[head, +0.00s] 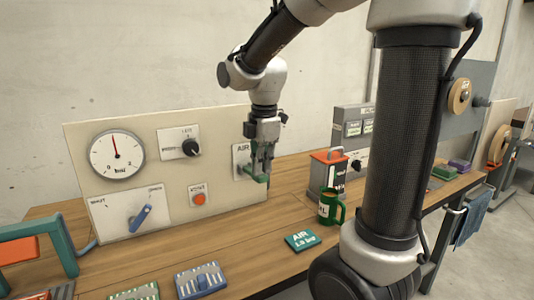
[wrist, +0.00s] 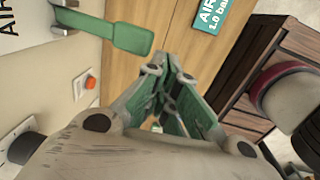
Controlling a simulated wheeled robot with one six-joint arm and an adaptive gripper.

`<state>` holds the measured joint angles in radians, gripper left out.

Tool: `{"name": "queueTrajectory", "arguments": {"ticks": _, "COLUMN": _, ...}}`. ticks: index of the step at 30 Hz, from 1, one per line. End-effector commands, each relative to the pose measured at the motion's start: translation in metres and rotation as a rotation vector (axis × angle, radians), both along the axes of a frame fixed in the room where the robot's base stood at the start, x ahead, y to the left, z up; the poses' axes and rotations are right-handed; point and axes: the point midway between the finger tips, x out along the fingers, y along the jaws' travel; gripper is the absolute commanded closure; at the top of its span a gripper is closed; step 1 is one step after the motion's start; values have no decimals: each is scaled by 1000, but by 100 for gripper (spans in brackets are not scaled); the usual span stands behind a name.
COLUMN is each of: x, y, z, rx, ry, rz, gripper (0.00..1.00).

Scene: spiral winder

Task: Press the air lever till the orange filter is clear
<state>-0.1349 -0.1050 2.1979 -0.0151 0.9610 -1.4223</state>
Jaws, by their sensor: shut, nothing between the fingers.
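The green air lever (head: 252,175) sticks out from a plate marked AIR on the upright beige panel (head: 225,150). Its flat green paddle also shows in the wrist view (wrist: 132,38), at the upper left. My gripper (head: 266,172) points down right beside the lever in the head view, partly covering it. In the wrist view my gripper (wrist: 172,65) has its fingers together, empty, with the paddle beside them and apart. I cannot tell for sure which thing is the orange filter; an orange block (head: 18,250) sits in a teal frame at the left edge.
The panel carries a pressure gauge (head: 116,155), a black knob (head: 190,147), a blue-handled lever (head: 141,217) and an orange button (head: 200,198).

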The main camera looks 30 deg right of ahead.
Motion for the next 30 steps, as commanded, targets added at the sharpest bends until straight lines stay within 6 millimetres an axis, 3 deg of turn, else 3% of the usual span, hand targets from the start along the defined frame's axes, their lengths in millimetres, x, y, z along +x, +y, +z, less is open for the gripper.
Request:
{"name": "queueTrajectory", "arguments": {"ticks": 3, "x": -8, "y": 0, "z": 21, "rx": 1, "ry": -4, "rz": 0, "gripper": 100}}
{"name": "queueTrajectory", "arguments": {"ticks": 9, "x": -16, "y": 0, "z": 39, "rx": 0, "ry": -2, "rz": 0, "gripper": 100}}
{"name": "queueTrajectory", "arguments": {"ticks": 30, "x": -17, "y": 0, "z": 43, "rx": 0, "ry": -1, "rz": 0, "gripper": 100}}
